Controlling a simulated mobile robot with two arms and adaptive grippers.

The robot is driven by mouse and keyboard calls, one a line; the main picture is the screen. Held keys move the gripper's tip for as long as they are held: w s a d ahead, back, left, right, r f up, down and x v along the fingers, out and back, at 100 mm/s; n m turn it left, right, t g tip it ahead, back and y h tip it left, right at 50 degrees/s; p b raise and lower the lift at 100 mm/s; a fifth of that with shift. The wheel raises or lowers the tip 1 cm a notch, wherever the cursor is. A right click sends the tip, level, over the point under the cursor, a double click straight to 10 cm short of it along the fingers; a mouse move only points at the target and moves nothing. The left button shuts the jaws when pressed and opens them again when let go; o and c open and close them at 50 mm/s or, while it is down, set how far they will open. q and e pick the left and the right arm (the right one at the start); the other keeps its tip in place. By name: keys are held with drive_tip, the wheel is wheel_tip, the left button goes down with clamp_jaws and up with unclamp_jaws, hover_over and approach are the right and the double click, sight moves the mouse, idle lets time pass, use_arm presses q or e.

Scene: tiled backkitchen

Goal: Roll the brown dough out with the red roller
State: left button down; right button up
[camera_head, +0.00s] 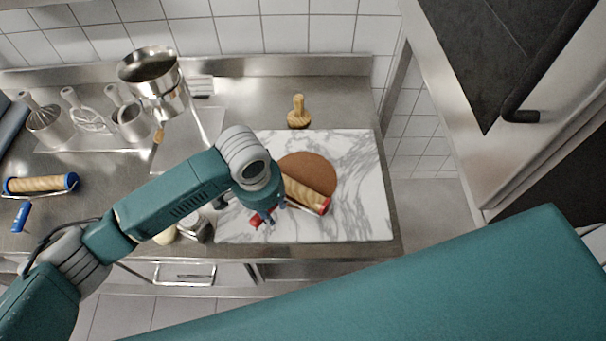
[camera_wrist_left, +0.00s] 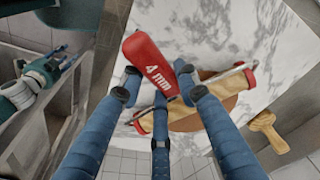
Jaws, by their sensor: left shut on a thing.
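The brown dough (camera_head: 312,165) is a flat round disc on the marble board (camera_head: 365,215). The red roller has a wooden cylinder (camera_head: 305,194) with red ends; it lies tilted across the dough's lower part. My left gripper (camera_head: 268,214) is shut on the roller's red handle (camera_wrist_left: 150,62), which is marked "4 mm". In the left wrist view the dough (camera_wrist_left: 190,124) shows beneath the cylinder (camera_wrist_left: 220,88); fingers hide part of both. What looks like my right gripper (camera_wrist_left: 66,62) is at the left of that view, well apart from the board; its opening is unclear.
A wooden stamp (camera_head: 298,112) stands behind the board. A blue-ended roller (camera_head: 42,184) lies at the far left. Several metal tools, a strainer (camera_head: 150,70) and jars (camera_head: 194,228) stand to the left. The board's right side is clear.

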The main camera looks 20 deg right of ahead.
use_arm(q)
drive_tip(key=shift+s+a+f, duration=0.15)
drive_tip(key=shift+s+a, duration=0.1)
drive_tip(key=shift+w+d+r, duration=0.15)
drive_tip(key=shift+r, duration=0.1)
drive_tip(key=shift+w+r, duration=0.15)
drive_tip(key=shift+r, duration=3.85)
